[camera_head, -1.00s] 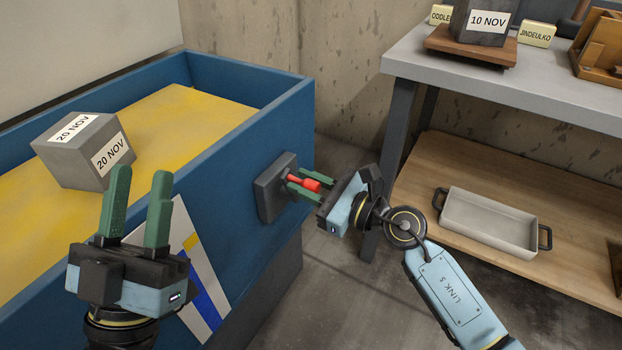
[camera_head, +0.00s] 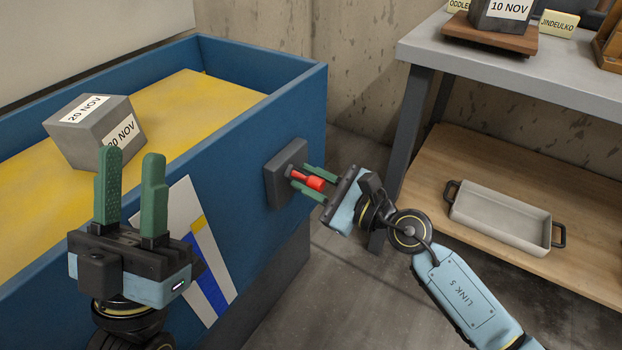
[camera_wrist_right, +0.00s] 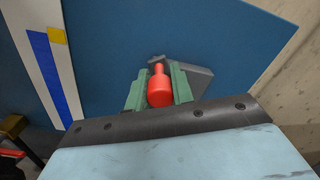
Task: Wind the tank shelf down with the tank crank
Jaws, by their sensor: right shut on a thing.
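The tank crank has a red handle (camera_head: 314,182) on a dark grey block (camera_head: 284,174) fixed to the end wall of the blue tank (camera_head: 225,165). My right gripper (camera_head: 312,183) is shut on the red handle, with one green finger on each side. In the right wrist view the handle (camera_wrist_right: 160,90) sits between the fingers. The tank shelf (camera_head: 210,95) appears to be the yellow surface inside the tank. A grey cube (camera_head: 80,138) labelled 20 NOV rests on it, tilted in the picture. My left gripper (camera_head: 131,190) is open and empty in front of the tank.
A grey table (camera_head: 520,72) stands at the right with a block (camera_head: 500,12) labelled 10 NOV on a wooden board. Its lower wooden shelf (camera_head: 440,165) holds a grey tray (camera_head: 500,218). Bare concrete floor (camera_head: 330,280) lies between tank and table.

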